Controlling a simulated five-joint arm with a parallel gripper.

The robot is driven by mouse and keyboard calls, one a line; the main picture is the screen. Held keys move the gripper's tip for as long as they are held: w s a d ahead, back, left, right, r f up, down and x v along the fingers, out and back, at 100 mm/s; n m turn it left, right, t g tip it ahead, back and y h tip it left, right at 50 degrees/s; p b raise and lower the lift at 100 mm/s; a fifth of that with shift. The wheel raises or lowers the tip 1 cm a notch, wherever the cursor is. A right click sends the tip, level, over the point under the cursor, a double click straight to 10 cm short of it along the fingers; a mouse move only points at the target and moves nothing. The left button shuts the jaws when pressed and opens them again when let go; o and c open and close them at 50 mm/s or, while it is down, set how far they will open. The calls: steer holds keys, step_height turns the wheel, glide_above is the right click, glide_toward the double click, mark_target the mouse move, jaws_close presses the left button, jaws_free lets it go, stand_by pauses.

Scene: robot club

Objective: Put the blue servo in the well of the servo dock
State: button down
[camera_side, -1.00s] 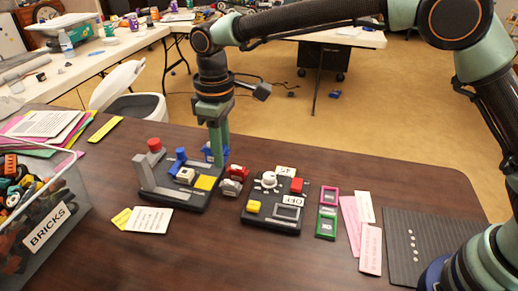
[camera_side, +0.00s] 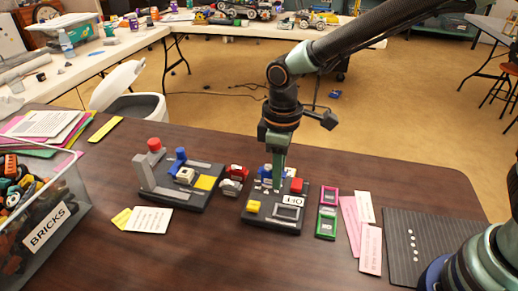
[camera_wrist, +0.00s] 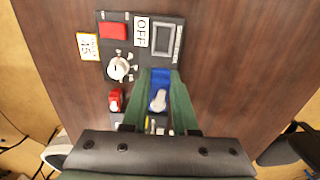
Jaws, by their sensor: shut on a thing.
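My gripper (camera_side: 276,187) is shut on the blue servo (camera_wrist: 160,88), which sits between the green fingers in the wrist view. In the side view the fingers partly hide the blue servo (camera_side: 264,171). The gripper points down over a dark board, apparently the servo dock (camera_side: 271,226). This board has a grey-rimmed rectangle that looks like the well (camera_side: 288,213), near its front right corner. The rectangle (camera_wrist: 167,42) also shows in the wrist view, ahead of the held servo. I cannot tell how high the servo is above the board.
The board bears a red block (camera_side: 296,186), an OFF label (camera_side: 293,201), a yellow block (camera_side: 253,207) and a white dial (camera_wrist: 119,68). Left stands another dark board (camera_side: 185,200) with a grey post (camera_side: 145,173). Pink (camera_side: 330,196) and green (camera_side: 326,222) frames lie right.

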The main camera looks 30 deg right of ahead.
mark_target(292, 215)
steer(key=shift+s+d+f, duration=0.4)
steer(key=shift+s+f, duration=0.1)
steer(key=shift+f, duration=0.5)
steer(key=shift+s+d+f, duration=0.4)
steer(key=shift+s+f, duration=0.05)
steer(key=shift+f, duration=0.6)
steer(key=shift+s+d+f, duration=0.4)
steer(key=shift+s+f, duration=0.1)
steer(key=shift+f, duration=0.5)
steer(key=shift+f, duration=1.5)
steer(key=c, duration=0.6)
jaws_free()
steer(key=shift+c, duration=1.1)
steer(key=shift+o, duration=0.3)
step_height(292, 215, up, 8)
steer(key=shift+r, duration=0.15)
steer(key=s+d+r+m+t, duration=0.2)
steer(key=d+r+m, duration=0.2)
steer(key=d+r, duration=0.3)
steer(key=s+d+r+m+t, duration=0.3)
steer(key=d+r+m, duration=0.2)
steer(key=d+r, duration=0.2)
steer(key=shift+s+d+r+t, duration=0.2)
steer(key=shift+s+d+t, duration=0.15)
steer(key=shift+d, duration=0.8)
